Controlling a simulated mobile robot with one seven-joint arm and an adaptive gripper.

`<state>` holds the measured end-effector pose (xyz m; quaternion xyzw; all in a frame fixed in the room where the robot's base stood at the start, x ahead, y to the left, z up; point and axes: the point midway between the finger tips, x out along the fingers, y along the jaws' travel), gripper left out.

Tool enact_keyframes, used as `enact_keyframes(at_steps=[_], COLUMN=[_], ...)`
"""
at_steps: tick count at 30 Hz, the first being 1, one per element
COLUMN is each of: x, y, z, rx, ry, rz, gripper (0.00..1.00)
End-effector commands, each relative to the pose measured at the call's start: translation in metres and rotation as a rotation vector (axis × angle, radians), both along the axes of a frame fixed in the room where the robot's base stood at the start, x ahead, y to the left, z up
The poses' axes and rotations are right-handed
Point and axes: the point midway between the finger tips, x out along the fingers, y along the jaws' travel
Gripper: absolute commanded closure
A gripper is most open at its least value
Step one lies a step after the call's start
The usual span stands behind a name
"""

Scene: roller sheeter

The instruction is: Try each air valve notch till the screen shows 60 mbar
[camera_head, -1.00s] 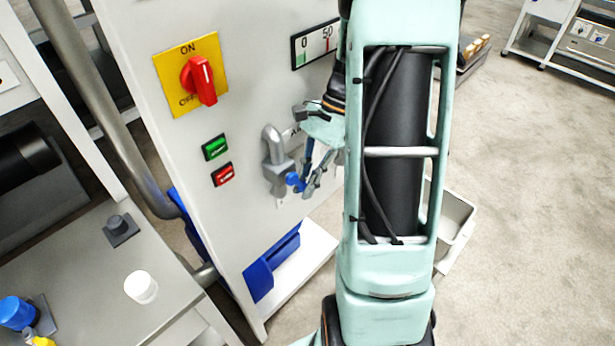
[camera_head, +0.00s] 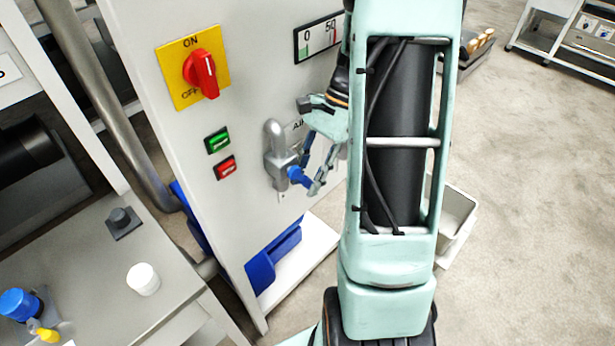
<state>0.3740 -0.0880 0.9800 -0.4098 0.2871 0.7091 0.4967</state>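The air valve (camera_head: 279,160) is a grey pipe fitting on the front of the pale machine panel, with a short blue handle (camera_head: 297,175) pointing down and right. My gripper (camera_head: 310,176) is at the valve. Its two fingers are spread, with the blue handle's end close to the fingertips; I cannot tell whether they touch it. The pressure screen (camera_head: 318,37) at the top of the panel shows 0, 50 and a green band at its left end. My arm hides its right part, and no mbar reading is legible.
A red rotary switch (camera_head: 201,73) on a yellow plate and green (camera_head: 217,141) and red (camera_head: 226,167) buttons sit left of the valve. A side table (camera_head: 90,265) holds a white cap (camera_head: 143,279) and blue and yellow parts. Open floor lies right of my arm.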

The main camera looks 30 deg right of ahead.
Motion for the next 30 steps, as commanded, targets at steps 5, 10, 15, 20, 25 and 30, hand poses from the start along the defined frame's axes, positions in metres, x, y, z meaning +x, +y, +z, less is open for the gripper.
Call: enact_keyframes(at_steps=[5,10,15,20,25,30], x=[0.005,0.011,0.017,0.02,0.02,0.02], y=[-0.011,-0.029,-0.044,-0.053,-0.056,-0.056], z=[0.019,0.051,0.08,0.097,0.103,0.103], rx=[-0.003,-0.004,-0.003,-0.002,-0.001,-0.001], ry=[-0.004,-0.006,-0.003,-0.003,-0.001,-0.001], rz=[-0.001,-0.001,-0.002,-0.001,-0.001,-0.001], gripper=[0.72,0.72,0.72,0.72,0.72,0.72])
